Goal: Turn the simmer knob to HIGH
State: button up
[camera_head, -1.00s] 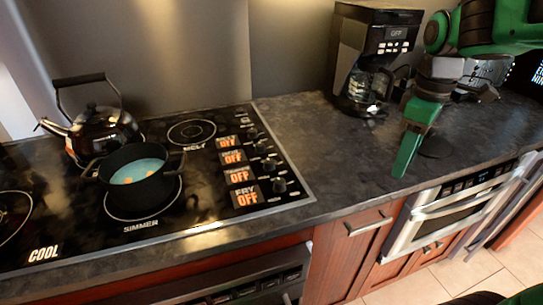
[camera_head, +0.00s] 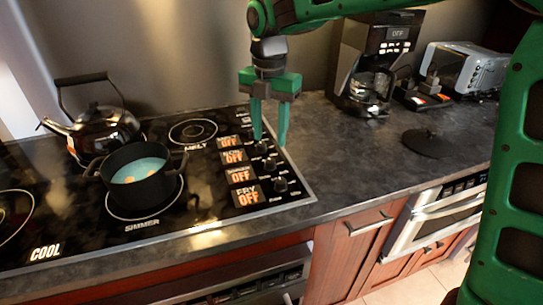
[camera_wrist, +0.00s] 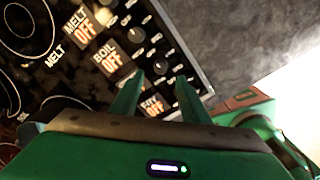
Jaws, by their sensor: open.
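The simmer knob (camera_head: 269,164) is a small dark knob, third from the back in the column on the cooktop's right side. The simmer display (camera_head: 240,175) beside it reads OFF. My gripper (camera_head: 270,140) points down over the knob column, open and empty. In the wrist view the knob (camera_wrist: 160,66) appears just beyond the gap between my fingertips (camera_wrist: 159,78). I see no clear contact with it. The left finger partly hides the simmer display there. The right finger probably hides the fry knob, which shows in the head view (camera_head: 280,184).
A dark pot (camera_head: 138,180) with bluish liquid stands on the simmer burner, with a kettle (camera_head: 98,130) behind it. The counter (camera_head: 345,160) beside the cooktop is clear.

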aim_at(270, 160)
notch_tip(270, 160, down, 8)
jog(key=shift+r, duration=0.1)
dwell(0.4)
grip_shut()
